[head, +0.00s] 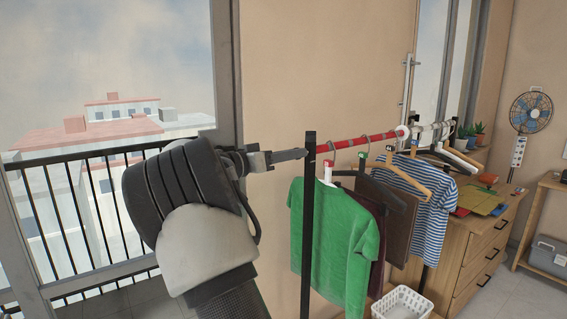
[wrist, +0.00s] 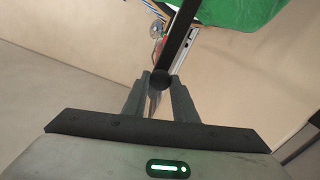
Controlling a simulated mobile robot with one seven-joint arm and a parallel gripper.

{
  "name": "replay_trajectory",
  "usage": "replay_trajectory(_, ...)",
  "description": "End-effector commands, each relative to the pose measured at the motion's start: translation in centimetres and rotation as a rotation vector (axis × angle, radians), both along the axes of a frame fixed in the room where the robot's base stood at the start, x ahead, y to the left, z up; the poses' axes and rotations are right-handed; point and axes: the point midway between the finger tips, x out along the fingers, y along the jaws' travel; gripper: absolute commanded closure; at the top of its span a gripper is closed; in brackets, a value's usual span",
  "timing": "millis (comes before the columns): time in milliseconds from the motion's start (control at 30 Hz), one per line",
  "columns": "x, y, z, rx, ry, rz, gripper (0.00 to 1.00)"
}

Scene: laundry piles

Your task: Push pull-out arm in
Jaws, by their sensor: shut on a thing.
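The clothes rack has a black upright post (head: 308,220) with a red rail (head: 350,141) running right from its top. A short grey bar (head: 289,154) shows left of the post top, in line with the rail. My gripper (head: 268,158) is at the bar's left end. In the wrist view my gripper (wrist: 160,85) has its two fingers close around a dark round end (wrist: 161,80). A black bar (wrist: 180,35) runs up behind that end. The fingers partly hide the held part, and I cannot tell how far the pull-out arm sticks out.
A green shirt (head: 335,235), dark garments and a striped shirt (head: 428,215) hang from the rail close by. A white basket (head: 402,303) stands below. A wooden dresser (head: 470,235) is at the right. A balcony railing (head: 95,215) is behind my arm.

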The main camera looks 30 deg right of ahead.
Motion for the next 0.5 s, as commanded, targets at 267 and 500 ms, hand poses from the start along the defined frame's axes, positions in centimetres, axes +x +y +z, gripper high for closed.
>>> replay_trajectory(267,-0.03,-1.29,0.04,-0.001,0.000,0.000,1.00)
replay_trajectory(500,-0.02,-1.26,0.05,-0.002,0.000,0.001,0.56)
